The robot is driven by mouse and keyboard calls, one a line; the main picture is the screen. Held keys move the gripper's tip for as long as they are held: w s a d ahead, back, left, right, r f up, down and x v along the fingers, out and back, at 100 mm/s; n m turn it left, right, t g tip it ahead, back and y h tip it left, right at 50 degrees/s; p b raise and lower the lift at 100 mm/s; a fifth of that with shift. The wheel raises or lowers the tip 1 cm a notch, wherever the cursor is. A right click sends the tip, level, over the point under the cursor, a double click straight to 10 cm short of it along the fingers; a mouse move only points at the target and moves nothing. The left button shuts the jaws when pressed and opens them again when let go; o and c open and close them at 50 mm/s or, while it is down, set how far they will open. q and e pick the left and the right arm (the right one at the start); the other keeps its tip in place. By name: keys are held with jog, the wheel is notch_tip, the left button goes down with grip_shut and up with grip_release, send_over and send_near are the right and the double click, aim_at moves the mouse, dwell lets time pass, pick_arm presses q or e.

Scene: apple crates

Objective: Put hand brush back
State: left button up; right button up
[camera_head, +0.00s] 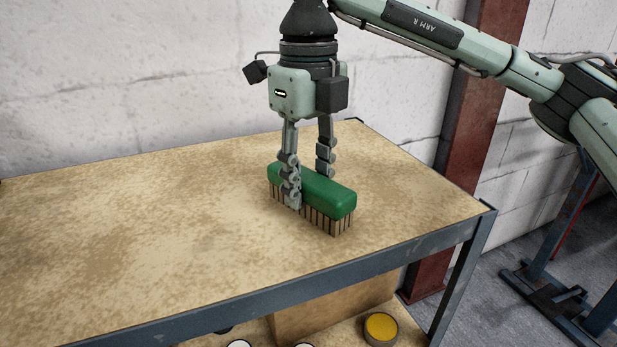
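The hand brush (323,193) has a green back and brown bristles. It sits bristles down on the worn wooden tabletop (180,225), or very close to it, near the table's right side. My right gripper (308,188) points straight down over the brush. One finger is at the brush's near side, overlapping the green back and bristles. The other finger goes down behind its far side, and its tip is hidden. Whether the fingers press on the brush cannot be told. My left gripper is not in view.
The table has a dark metal edge (290,297). A white block wall stands behind it and a rusty red post (478,100) at its right. Below are a cardboard box (325,305) and a round tin with yellow contents (381,328). The tabletop's left is clear.

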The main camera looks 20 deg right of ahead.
aim_at(308, 176)
jog(key=shift+o, duration=1.4)
jog(key=shift+r, duration=0.3)
notch_tip(308, 176, up, 7)
jog(key=shift+f, duration=0.15)
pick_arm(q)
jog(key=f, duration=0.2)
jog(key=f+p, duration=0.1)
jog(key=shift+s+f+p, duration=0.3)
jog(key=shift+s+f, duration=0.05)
pick_arm(e)
notch_tip(308, 176, up, 5)
jog(key=shift+r, duration=0.1)
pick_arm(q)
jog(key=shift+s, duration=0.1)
